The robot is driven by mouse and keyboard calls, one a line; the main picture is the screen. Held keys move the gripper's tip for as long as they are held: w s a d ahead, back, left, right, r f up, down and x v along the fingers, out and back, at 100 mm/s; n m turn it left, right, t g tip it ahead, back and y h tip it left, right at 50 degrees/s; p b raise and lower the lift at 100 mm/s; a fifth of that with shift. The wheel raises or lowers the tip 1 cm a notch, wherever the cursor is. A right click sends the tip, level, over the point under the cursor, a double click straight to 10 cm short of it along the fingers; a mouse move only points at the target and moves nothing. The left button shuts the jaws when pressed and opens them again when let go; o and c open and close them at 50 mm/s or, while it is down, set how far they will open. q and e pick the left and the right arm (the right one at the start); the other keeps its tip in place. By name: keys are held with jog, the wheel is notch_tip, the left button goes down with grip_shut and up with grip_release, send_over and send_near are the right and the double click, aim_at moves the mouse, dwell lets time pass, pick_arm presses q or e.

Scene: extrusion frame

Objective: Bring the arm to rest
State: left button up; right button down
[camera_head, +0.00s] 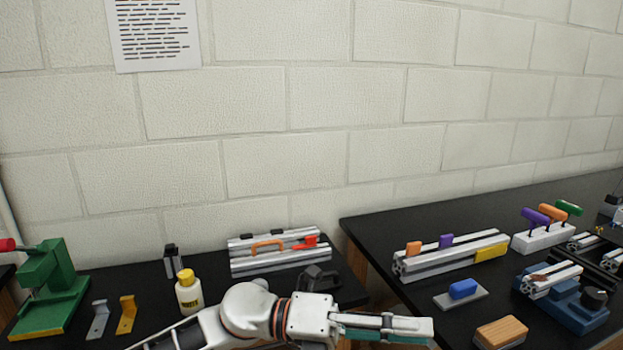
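My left arm comes in at the bottom from the left, with its white wrist in front of the left black bench. My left gripper (425,331) points right, past the bench's right edge and across the gap towards the right bench. I see it side-on and cannot tell whether its fingers are open or shut. No held thing shows at its tip. My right gripper is not in view.
The left black bench (130,285) holds a green press (47,290), a yellow-capped bottle (188,293) and an extrusion rack (280,254). The right bench (400,222) holds extrusions (450,258), a blue-topped block (462,290), a wooden block (501,332) and a blue fixture (570,310). A wall stands behind.

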pick_arm(q)
jog(key=w+a+f+n+t+h, duration=0.15)
jog(key=w+a+n+t, duration=0.25)
jog(key=n+t, duration=0.4)
jog(key=w+a+f+n+t, duration=0.3)
jog(key=n+t, duration=0.3)
jog(key=n, duration=0.4)
jog(key=w+a+f+n+t+y, duration=0.2)
jog(key=a+f+n+t+y, duration=0.45)
jog(key=a+f+n, duration=0.45)
jog(key=s+a+f+n+g+y, duration=0.2)
jog(key=s+a+f, duration=0.3)
jog(key=f, duration=0.4)
jog(key=s+a+f+n+g+y, duration=0.2)
jog(key=s+a+f+n+y, duration=0.3)
jog(key=s+f, duration=0.2)
jog(key=s+a+f+n+g+y, duration=0.2)
jog(key=s+a+f, duration=0.4)
jog(key=f, duration=0.6)
jog(key=shift+s+n+y, duration=0.3)
jog(key=shift+n+y, duration=0.6)
jog(key=shift+f, duration=0.1)
